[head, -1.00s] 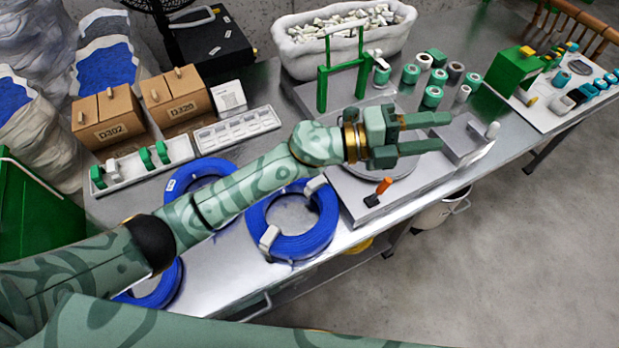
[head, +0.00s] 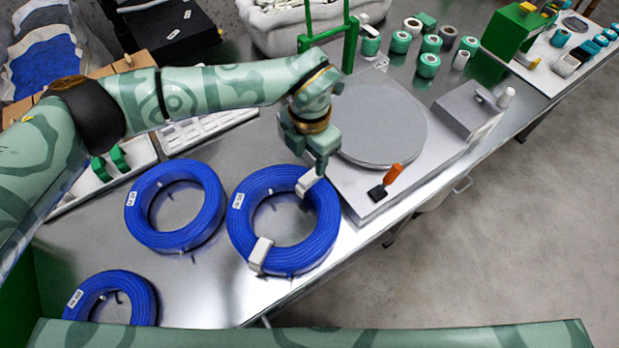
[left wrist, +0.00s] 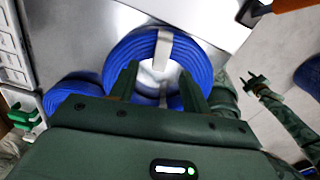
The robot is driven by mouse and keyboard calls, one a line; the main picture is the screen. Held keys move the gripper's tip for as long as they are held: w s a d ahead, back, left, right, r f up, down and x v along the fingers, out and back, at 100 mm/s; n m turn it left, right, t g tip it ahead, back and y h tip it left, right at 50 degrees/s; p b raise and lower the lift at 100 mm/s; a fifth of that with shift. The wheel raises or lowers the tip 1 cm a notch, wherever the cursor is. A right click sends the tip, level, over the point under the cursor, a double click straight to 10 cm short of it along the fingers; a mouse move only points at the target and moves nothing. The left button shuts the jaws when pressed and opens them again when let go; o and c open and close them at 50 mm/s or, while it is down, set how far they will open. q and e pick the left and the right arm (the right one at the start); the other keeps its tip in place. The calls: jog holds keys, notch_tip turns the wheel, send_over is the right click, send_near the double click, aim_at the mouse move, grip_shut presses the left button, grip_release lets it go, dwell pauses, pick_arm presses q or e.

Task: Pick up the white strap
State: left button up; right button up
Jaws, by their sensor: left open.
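A blue cable coil (head: 240,222) lies flat on the metal table with two white straps around its ring. One white strap (head: 308,182) is on its upper right side, the other white strap (head: 260,254) on its lower left side. My left gripper (head: 318,165) points down just above the upper strap and partly overlaps it. In the left wrist view the open, empty jaws (left wrist: 160,88) frame the coil (left wrist: 122,55), with a strap (left wrist: 164,48) beyond the fingertips. What seems to be my right gripper (left wrist: 257,84) shows small at the right; its jaws are unclear.
Two more blue coils, one on the left (head: 150,215) and one at the front left (head: 120,292), lie nearby. A grey turntable plate (head: 380,125) and an orange-handled clamp (head: 393,176) stand to the right. A green frame (head: 350,45) rises behind.

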aim_at(310, 176)
pick_arm(q)
notch_tip(310, 176, down, 7)
jog(key=shift+s+r+b, duration=0.1)
jog(key=shift+r+b, duration=0.1)
jog(key=shift+b, duration=0.9)
jog(key=shift+r, duration=0.1)
grip_shut()
